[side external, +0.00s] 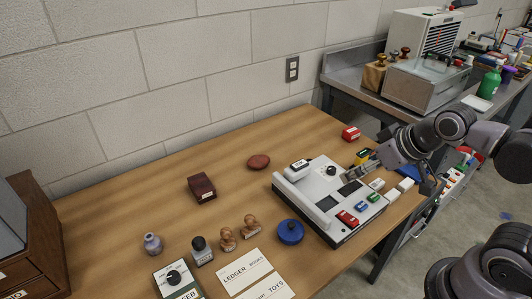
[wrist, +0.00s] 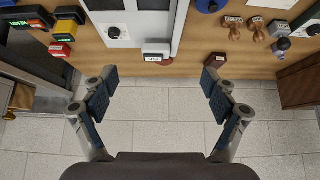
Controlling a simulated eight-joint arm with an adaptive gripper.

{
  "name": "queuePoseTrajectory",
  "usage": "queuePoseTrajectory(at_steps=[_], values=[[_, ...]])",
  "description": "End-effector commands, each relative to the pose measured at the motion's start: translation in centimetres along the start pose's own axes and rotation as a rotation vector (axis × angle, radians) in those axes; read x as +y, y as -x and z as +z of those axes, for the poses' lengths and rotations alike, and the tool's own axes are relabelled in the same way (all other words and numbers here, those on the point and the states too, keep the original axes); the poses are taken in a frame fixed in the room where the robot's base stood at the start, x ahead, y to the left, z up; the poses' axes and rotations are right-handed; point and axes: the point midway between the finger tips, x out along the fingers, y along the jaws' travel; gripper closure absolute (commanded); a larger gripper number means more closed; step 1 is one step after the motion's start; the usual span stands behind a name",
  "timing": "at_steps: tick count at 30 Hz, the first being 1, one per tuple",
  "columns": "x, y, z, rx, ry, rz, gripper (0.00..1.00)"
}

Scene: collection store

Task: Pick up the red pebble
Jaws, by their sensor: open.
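The red pebble (side external: 258,161) is a flat, brownish-red oval lying on the wooden table, behind the grey-white machine and near the wall. In the wrist view a sliver of reddish brown (wrist: 167,63), apparently the pebble, shows at the table's edge, mostly hidden by a white block.
The grey-white machine (side external: 322,174) carries a white-topped block (side external: 298,169) and several coloured blocks. A dark red box (side external: 202,187) stands left of the pebble. A blue round tin (side external: 290,232), wooden stamps (side external: 227,239) and bottles are nearer the front. Bare table surrounds the pebble.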

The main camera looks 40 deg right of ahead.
Motion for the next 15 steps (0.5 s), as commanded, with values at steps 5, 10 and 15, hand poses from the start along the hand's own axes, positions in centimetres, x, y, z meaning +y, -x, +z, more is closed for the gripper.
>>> queuePoseTrajectory(at_steps=[5, 10, 15], values=[[0.0, 0.0, 0.0, 0.000, 0.000, 0.000, 0.14], [0.0, 0.2, -1.3, -0.014, 0.049, 0.004, 0.14], [-0.1, 0.2, -5.3, -0.063, 0.206, 0.015, 0.14]])
